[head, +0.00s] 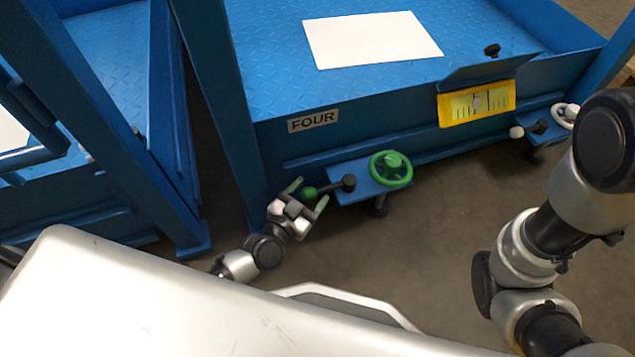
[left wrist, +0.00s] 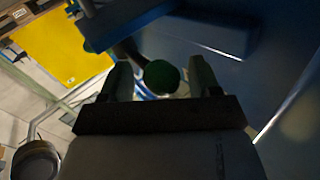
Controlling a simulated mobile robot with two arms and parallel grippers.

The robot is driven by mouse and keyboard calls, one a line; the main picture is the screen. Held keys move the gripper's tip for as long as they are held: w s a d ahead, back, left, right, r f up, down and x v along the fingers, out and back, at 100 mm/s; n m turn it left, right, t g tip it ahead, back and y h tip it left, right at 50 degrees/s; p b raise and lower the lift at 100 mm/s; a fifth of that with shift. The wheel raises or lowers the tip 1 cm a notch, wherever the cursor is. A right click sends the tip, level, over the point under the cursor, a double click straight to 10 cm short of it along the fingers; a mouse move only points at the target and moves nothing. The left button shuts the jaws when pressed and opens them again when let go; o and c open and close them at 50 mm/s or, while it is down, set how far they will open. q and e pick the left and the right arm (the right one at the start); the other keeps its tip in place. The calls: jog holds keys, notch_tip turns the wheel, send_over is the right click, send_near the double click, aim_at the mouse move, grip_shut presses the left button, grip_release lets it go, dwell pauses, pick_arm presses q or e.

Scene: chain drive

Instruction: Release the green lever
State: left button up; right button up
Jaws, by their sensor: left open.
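The green lever (head: 310,193) has a round green knob on a dark arm that runs to a black pivot on a blue bracket. The bracket sits on the front of the blue platform marked FOUR. My left gripper (head: 308,193) is open, with its fingers on either side of the knob. In the left wrist view the knob (left wrist: 161,77) shows between the two fingertips (left wrist: 160,75), and a gap shows on both sides. My right arm shows at the right edge of the head view, but its gripper is out of view.
A green handwheel (head: 391,168) sits on the same bracket, right of the lever. A white wheel and white-knobbed lever (head: 517,132) are farther right. A yellow gauge (head: 476,103) is above. A neighbouring blue frame (head: 160,120) stands to the left. Open floor lies in front.

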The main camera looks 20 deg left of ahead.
pick_arm(q)
jog(key=shift+w, duration=0.1)
jog(key=shift+c, duration=0.3)
grip_shut()
jog(key=shift+r+y, duration=0.1)
jog(key=shift+y, duration=0.2)
